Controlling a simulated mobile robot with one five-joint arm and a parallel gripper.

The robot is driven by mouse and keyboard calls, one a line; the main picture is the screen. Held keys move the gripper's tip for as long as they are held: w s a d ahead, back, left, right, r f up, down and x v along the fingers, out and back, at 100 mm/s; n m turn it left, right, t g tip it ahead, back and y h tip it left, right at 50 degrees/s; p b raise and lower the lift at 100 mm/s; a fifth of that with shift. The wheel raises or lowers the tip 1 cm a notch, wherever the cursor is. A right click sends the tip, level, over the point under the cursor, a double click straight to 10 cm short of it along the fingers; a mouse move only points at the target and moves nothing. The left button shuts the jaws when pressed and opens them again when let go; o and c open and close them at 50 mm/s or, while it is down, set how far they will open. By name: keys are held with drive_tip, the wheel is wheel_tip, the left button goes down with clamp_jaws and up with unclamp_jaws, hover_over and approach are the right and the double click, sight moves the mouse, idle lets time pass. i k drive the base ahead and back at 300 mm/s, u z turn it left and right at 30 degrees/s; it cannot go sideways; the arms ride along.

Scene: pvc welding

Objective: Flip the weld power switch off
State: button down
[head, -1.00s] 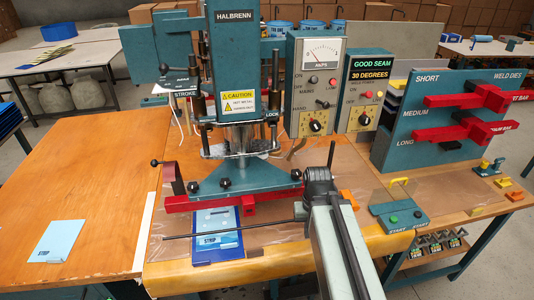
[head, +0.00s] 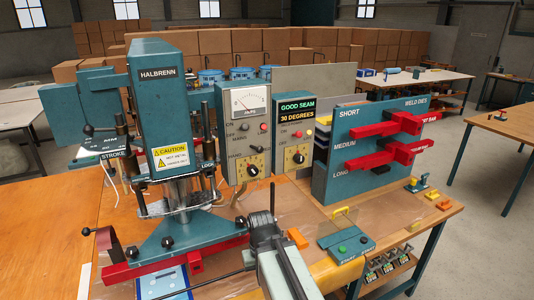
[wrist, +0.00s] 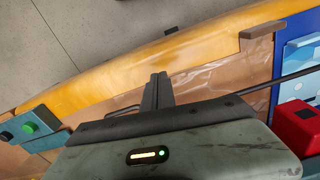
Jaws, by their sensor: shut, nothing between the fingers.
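A grey control box (head: 245,135) with a dial meter stands right of the press in the head view. It carries ON, OFF and MAINS lettering, lamps, a small lever and a black knob. A second box (head: 297,130) beside it reads GOOD SEAM, 30 DEGREES, and has small controls and a knob. The lettering is too small to tell which control is the weld power switch or its position. My gripper (wrist: 157,88) is shut and empty in the wrist view, over the table's front edge and apart from both boxes.
The blue press (head: 165,100) with its red bar (head: 165,262) stands left of the boxes. A die rack (head: 345,160) with red bars stands to the right. A START button box (head: 346,248) sits at the front right. Clear sheeting covers the table between.

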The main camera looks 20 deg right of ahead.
sight(299, 135)
drive_tip(key=u, duration=1.65)
drive_tip(key=k, duration=1.35)
drive_tip(key=z, duration=0.7)
drive_tip(key=i, duration=1)
drive_tip(key=u, duration=0.05)
